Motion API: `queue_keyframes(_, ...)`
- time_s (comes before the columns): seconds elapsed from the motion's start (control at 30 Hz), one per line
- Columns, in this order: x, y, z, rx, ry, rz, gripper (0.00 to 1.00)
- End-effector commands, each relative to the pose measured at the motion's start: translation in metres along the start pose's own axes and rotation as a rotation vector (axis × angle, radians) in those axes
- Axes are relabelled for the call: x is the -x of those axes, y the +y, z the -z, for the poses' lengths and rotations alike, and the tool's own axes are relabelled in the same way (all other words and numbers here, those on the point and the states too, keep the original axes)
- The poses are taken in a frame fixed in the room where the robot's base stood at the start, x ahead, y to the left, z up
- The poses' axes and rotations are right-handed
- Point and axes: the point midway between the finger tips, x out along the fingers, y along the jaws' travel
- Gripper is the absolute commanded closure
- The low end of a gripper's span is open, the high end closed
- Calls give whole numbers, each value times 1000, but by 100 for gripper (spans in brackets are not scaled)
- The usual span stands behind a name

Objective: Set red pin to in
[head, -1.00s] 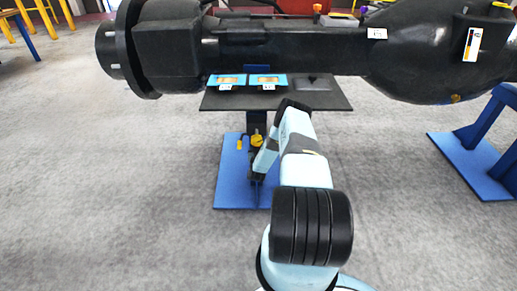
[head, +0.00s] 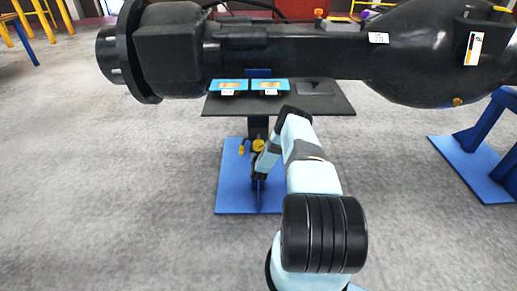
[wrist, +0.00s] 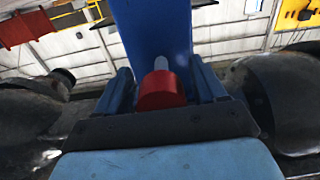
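The red pin (wrist: 162,91) shows in the wrist view as a short red cylinder with a pale grey shaft, in front of a blue post (wrist: 155,25). My gripper (wrist: 163,80) has one finger on each side of the red part. The fingers stand apart, and thin gaps seem to show beside the pin; contact is hard to tell. In the head view my gripper (head: 259,175) is low at the blue stand (head: 236,185), below the dark shelf. The red pin is hidden there behind my arm.
A large black casting (head: 290,50) lies above the dark shelf (head: 325,105), which holds two blue-edged trays (head: 229,85). Yellow parts (head: 258,145) sit on the stand near my gripper. Another blue stand (head: 470,165) is at right. The grey floor is clear at left.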

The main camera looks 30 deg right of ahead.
Motion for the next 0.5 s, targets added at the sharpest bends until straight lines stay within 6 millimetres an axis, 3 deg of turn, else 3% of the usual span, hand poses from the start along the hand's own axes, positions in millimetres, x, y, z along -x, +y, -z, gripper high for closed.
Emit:
queue_keyframes(0.27, 3, -1, 0, 0, -1, 1, 30)
queue_keyframes(0.5, 33, -1, 0, 1, -2, 2, 30)
